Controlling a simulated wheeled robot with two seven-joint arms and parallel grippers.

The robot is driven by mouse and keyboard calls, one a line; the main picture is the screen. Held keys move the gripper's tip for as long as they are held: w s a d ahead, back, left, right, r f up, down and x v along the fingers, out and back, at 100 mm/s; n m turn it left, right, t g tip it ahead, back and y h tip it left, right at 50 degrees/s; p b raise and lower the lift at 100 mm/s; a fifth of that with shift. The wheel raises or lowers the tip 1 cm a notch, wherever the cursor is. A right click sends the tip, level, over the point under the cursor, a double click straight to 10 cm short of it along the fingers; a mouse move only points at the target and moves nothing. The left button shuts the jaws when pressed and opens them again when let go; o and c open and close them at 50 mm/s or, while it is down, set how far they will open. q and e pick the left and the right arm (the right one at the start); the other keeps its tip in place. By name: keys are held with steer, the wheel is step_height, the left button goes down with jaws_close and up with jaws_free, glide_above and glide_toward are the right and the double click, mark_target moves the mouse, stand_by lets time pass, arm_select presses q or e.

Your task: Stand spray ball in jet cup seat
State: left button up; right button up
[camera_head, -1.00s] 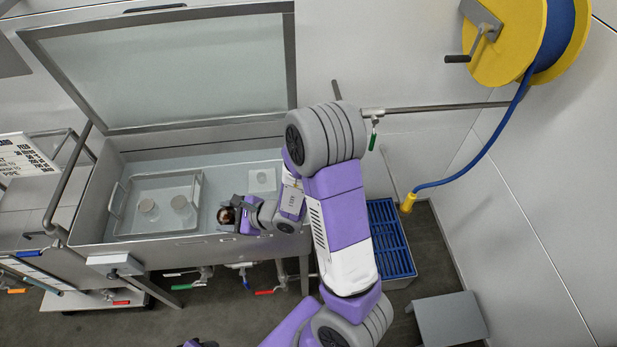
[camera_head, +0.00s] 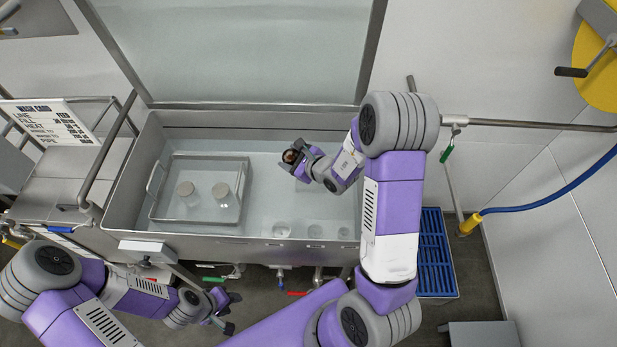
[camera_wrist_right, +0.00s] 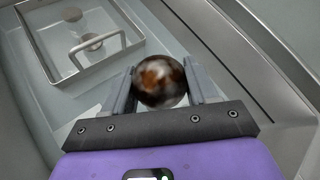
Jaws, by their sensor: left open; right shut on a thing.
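The spray ball (camera_wrist_right: 160,82) is a shiny brown and white mottled ball. My right gripper (camera_head: 290,157) is shut on it, one finger on each side, and holds it over the open steel tank (camera_head: 150,233). In the right wrist view the same gripper (camera_wrist_right: 161,88) shows both fingers against the ball. Several round cup-like shapes (camera_head: 282,228) of differing size line the tank's front side. A pale square plate (camera_head: 303,183) is partly hidden behind my right gripper. I cannot tell which is the jet cup seat. My left gripper (camera_head: 228,312) is open and empty, below the tank's front edge.
The raised lid (camera_head: 230,50) stands behind. Valves and pipes run under the front rim. A blue grate (camera_head: 433,250) lies at right.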

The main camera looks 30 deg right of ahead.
steer(key=w+d+f+m+h+b, duration=0.4)
steer(key=w+d+f+b, duration=0.2)
steer(key=d+f, duration=0.3)
steer(key=shift+t, duration=0.3)
steer(key=shift+w+d+f+b, duration=0.1)
steer(key=shift+d+f+b, duration=0.25)
steer(key=shift+f, duration=1.1)
steer(key=shift+s+d+f+b, duration=0.15)
steer(key=shift+f+b, duration=0.35)
steer(key=shift+f, duration=0.9)
steer(key=shift+w+d+f+b, duration=0.15)
steer(key=shift+d+f+b, duration=0.2)
steer(key=shift+f, duration=1.1)
steer(key=shift+a+r, duration=0.1)
steer(key=shift+r, duration=0.05)
steer(key=o, duration=1.2)
steer(key=d+p+v, duration=0.1)
steer(key=p+v, duration=0.1)
steer(key=v, duration=1)
steer(key=shift+a, duration=0.45)
